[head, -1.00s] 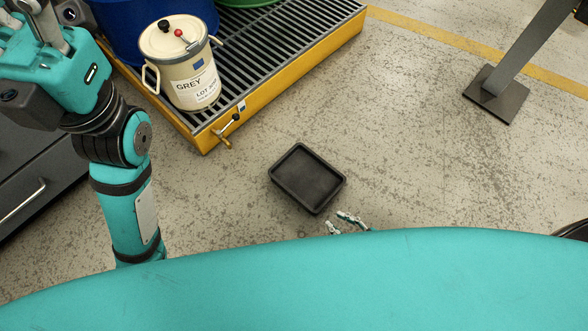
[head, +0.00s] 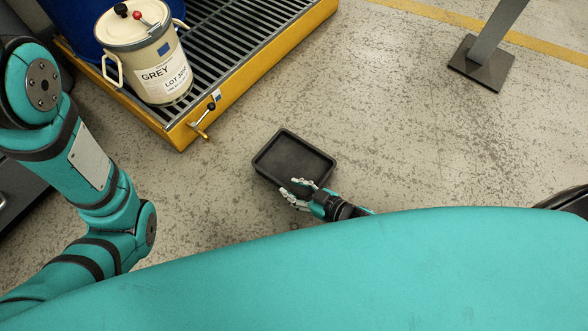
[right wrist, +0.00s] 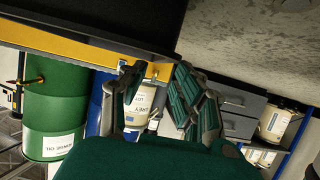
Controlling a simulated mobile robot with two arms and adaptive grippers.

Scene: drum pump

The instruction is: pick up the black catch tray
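The black catch tray (head: 294,157) is a shallow rectangular tray lying flat on the concrete floor in the middle of the head view. In the right wrist view, a dark tray side (right wrist: 90,20) fills the upper left, close to the spread fingers of the right gripper (right wrist: 162,72). I cannot tell whether the fingers touch the tray. My left arm shows at the left of the head view, but its gripper is out of frame.
A yellow spill pallet (head: 250,72) with a dark grating stands behind the tray, a brass tap (head: 199,129) at its corner. A cream pail labelled GREY (head: 150,60) stands on it. A grey post base (head: 482,63) is at the upper right. Floor right of the tray is clear.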

